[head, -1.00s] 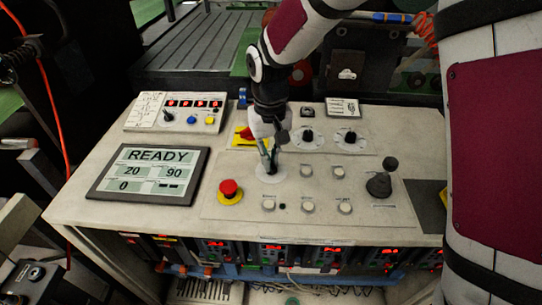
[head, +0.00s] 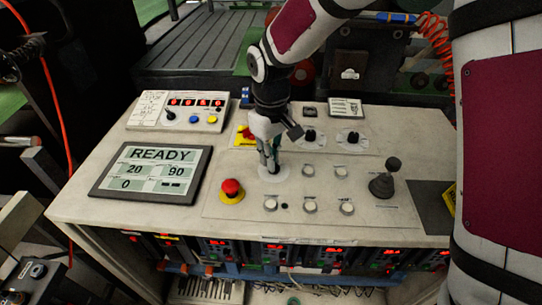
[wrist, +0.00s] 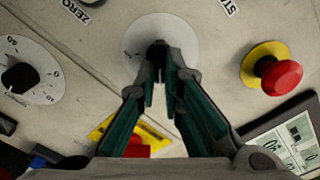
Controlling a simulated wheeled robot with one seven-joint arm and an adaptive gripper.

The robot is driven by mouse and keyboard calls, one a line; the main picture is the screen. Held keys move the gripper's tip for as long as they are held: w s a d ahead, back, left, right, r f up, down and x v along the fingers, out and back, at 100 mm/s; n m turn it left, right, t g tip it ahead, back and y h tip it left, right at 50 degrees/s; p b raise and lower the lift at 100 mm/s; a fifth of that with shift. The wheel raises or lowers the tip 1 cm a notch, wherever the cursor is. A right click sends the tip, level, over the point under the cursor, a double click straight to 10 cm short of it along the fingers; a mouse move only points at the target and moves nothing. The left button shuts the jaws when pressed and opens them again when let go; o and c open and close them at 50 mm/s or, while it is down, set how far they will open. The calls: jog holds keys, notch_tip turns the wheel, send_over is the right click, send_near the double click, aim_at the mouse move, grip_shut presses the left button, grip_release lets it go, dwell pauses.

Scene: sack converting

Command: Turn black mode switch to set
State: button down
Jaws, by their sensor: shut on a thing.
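The black mode switch (wrist: 157,47) sits on a round white dial plate (wrist: 187,36) in the wrist view. In the head view the same plate (head: 284,172) is near the middle of the panel, and my gripper mostly hides the switch. My gripper (wrist: 158,70) reaches down from above with its green-padded fingers on either side of the switch, shut on it. My gripper also shows in the head view (head: 271,167). The pointer's exact direction and most dial lettering are hidden or too small to read.
A red stop button (head: 231,188) on a yellow base stands to the left. The screen (head: 152,173) reads READY, 20, 90 and 0. Several pale buttons (head: 310,207) lie in front, two dials (head: 310,138) behind, and a black joystick (head: 383,183) at right.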

jog(key=c, duration=1.7)
grip_release()
notch_tip(320, 180, up, 12)
jog(key=s+d+r+m+t, duration=0.2)
jog(key=s+d+r+m, duration=0.15)
jog(key=s+d, duration=0.5)
jog(key=s+d+r+m+t, duration=0.1)
jog(key=s+d+r+m, duration=0.2)
jog(key=s+d+r, duration=0.35)
jog(key=s+d+f, duration=0.1)
jog(key=s+d, duration=0.1)
jog(key=s+d+f+m+t, duration=0.1)
jog(key=s+d, duration=0.1)
jog(key=s, duration=0.1)
jog(key=s+d+f+m, duration=0.1)
jog(key=s+d+f, duration=0.1)
jog(key=s, duration=0.1)
jog(key=shift+f+t, duration=0.1)
jog(key=shift+t, duration=0.2)
